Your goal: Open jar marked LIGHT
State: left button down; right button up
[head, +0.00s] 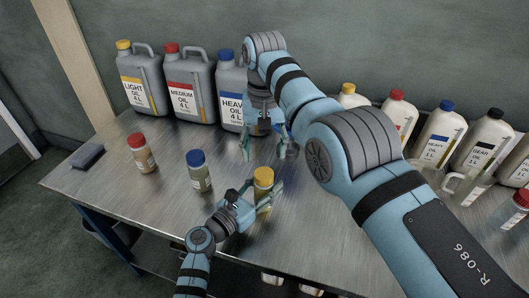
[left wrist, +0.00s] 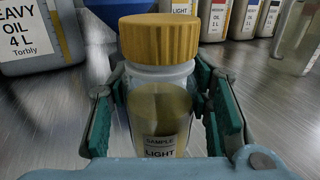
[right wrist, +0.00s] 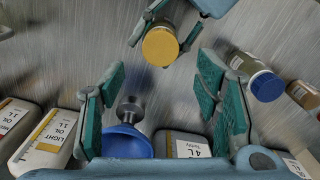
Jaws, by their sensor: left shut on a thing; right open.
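The LIGHT jar (left wrist: 160,120) is a small clear sample jar with a yellow lid (left wrist: 158,38). The lid sits on the jar, which stands upright. In the head view the lid (head: 263,176) shows near the front of the table. My left gripper (head: 256,200) is shut around the jar's body, a finger on each side below the lid. My right gripper (head: 264,143) is open and empty, behind and above the jar. In the right wrist view the lid (right wrist: 160,46) lies ahead, beyond the tips of the right gripper (right wrist: 160,85).
A blue-lidded jar (head: 197,170) and a red-lidded jar (head: 141,151) stand left of the LIGHT jar. Large grey oil cans (head: 140,88) line the back left. Smaller bottles (head: 435,136) stand at the right. A blue funnel (right wrist: 128,142) shows in the right wrist view.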

aim_at(264, 173)
jog(key=m, duration=1.2)
jog(key=shift+m, duration=0.4)
jog(key=m, duration=0.3)
jog(key=shift+m, duration=0.3)
jog(key=shift+f+m, duration=0.3)
jog(key=shift+f, duration=0.05)
notch_tip(264, 173, down, 7)
jog(key=shift+f, duration=0.15)
jog(key=c, duration=1.2)
jog(key=n, duration=0.3)
jog(key=shift+w+n, duration=0.1)
jog(key=shift+n, duration=0.2)
jog(key=shift+c, duration=0.2)
jog(key=n, duration=0.3)
jog(key=shift+n, duration=0.4)
jog(key=n, duration=0.9)
jog(key=shift+n, duration=0.3)
jog(key=n, duration=1.7)
jog(key=shift+n, duration=0.4)
jog(key=n, duration=0.5)
